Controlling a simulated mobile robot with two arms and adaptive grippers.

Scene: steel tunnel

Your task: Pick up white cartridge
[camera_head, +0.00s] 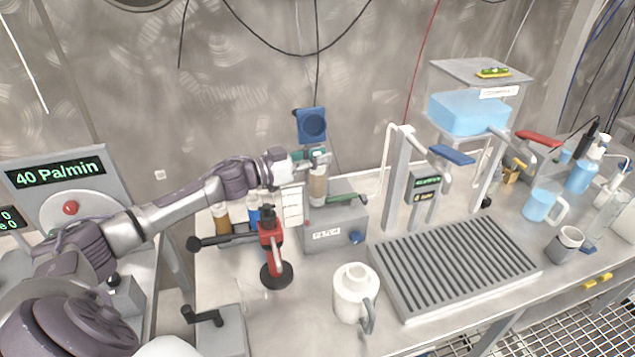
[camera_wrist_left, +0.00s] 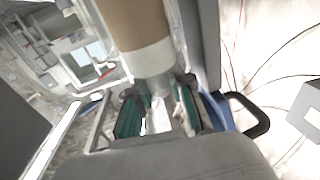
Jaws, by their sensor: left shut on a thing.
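My left gripper (camera_head: 318,158) reaches in from the left, above the grey box on the bench. It is shut on a cartridge (camera_head: 318,186), an upright cylinder with a tan body that hangs just below the fingers, close above or at the box's back. In the left wrist view the cartridge (camera_wrist_left: 140,35) shows a tan body and a whitish band, with my left gripper (camera_wrist_left: 160,115) and its greenish finger pads around the whitish end. Whether its far end touches the box is hidden. My right gripper is not in view.
A grey box (camera_head: 335,236) with a green lever stands under the gripper. A red-handled tool (camera_head: 270,236), small bottles (camera_head: 222,217) and a white jug (camera_head: 350,295) are nearby. A ribbed drain tray (camera_head: 450,265) lies to the right.

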